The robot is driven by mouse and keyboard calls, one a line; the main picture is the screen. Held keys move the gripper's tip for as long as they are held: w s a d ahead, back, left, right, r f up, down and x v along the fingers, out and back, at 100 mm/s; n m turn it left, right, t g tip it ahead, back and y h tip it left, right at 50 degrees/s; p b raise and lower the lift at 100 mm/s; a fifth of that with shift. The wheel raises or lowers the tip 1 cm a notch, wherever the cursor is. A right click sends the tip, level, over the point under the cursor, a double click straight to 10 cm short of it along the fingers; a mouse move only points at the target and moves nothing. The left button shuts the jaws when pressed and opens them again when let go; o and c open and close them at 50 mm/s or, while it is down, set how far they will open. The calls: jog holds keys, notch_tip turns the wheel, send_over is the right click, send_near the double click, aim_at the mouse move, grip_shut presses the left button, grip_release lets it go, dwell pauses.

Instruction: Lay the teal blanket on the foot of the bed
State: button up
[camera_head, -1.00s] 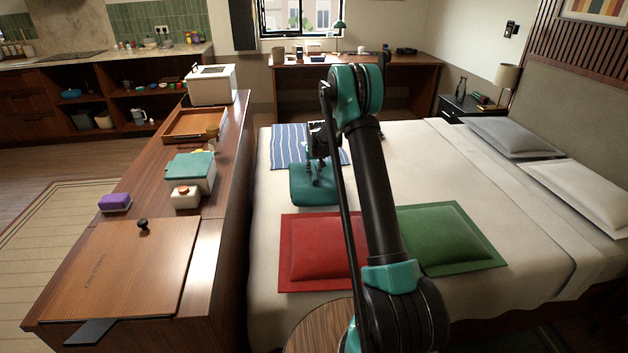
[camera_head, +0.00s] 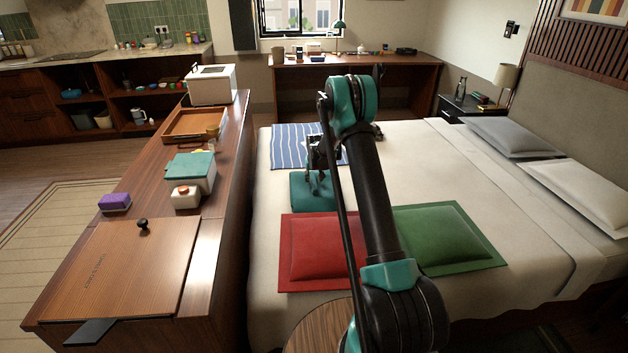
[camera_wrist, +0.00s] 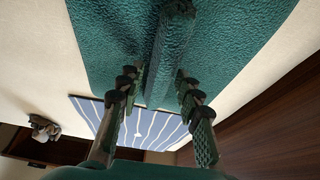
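The teal blanket (camera_head: 301,193) lies folded on the bed (camera_head: 400,165) along its left, foot-side edge, between a blue striped cloth and a red cushion. In the wrist view the blanket (camera_wrist: 230,40) fills the upper middle, with a raised ridge of it running between my fingers. My gripper (camera_wrist: 157,78) points down at the blanket. Its two fingers are apart, one on each side of the ridge, with a gap visible on the left side. In the head view my gripper (camera_head: 313,180) is small and partly hidden by my arm.
The blue striped cloth (camera_head: 288,146) lies beyond the blanket. The red cushion (camera_head: 315,247) and green cushion (camera_head: 440,238) lie nearer. A long wooden cabinet (camera_head: 232,190) stands left of the bed, with a teal-lidded box (camera_head: 190,170) on it. The bed's middle is clear.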

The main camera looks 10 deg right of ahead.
jog(key=shift+o, duration=0.5)
jog(key=shift+r, duration=0.25)
jog(key=v, duration=1.2)
jog(key=s+d+r, duration=0.2)
jog(key=s+r, duration=0.4)
jog(key=s, duration=0.7)
jog(key=s+d+f, duration=0.2)
jog(key=s, duration=3.5)
jog(key=shift+f, duration=0.2)
